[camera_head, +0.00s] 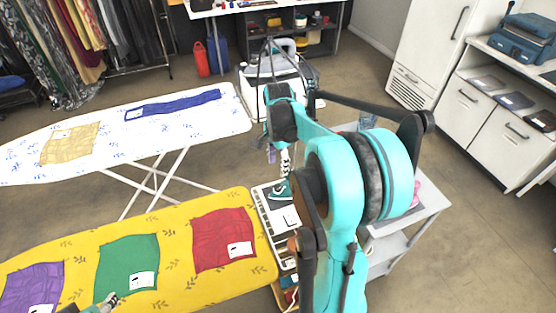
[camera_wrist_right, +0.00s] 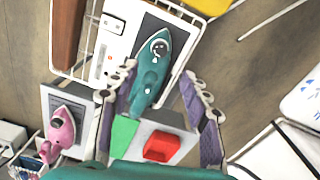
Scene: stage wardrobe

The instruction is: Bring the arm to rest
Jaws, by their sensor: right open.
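My right arm (camera_head: 345,175) reaches up through the middle of the head view and bends over at the top. Its gripper (camera_head: 278,157) hangs downward above a white rack and is partly hidden by the arm. In the right wrist view, the right gripper (camera_wrist_right: 159,70) has its fingers spread apart. A teal iron (camera_wrist_right: 152,62) shows between and beyond them on a dark plate, and no object is visibly held. The iron also shows in the head view (camera_head: 279,191). A small part of what looks like my left gripper (camera_head: 104,304) shows at the bottom left edge; its jaws are unclear.
A yellow ironing board (camera_head: 180,275) with purple, green and red cloths stands at the front left. A white board (camera_head: 200,130) stands behind it. A pink iron (camera_wrist_right: 62,128) rests on a grey stand. Cabinets (camera_head: 510,140) line the right; floor is clear before them.

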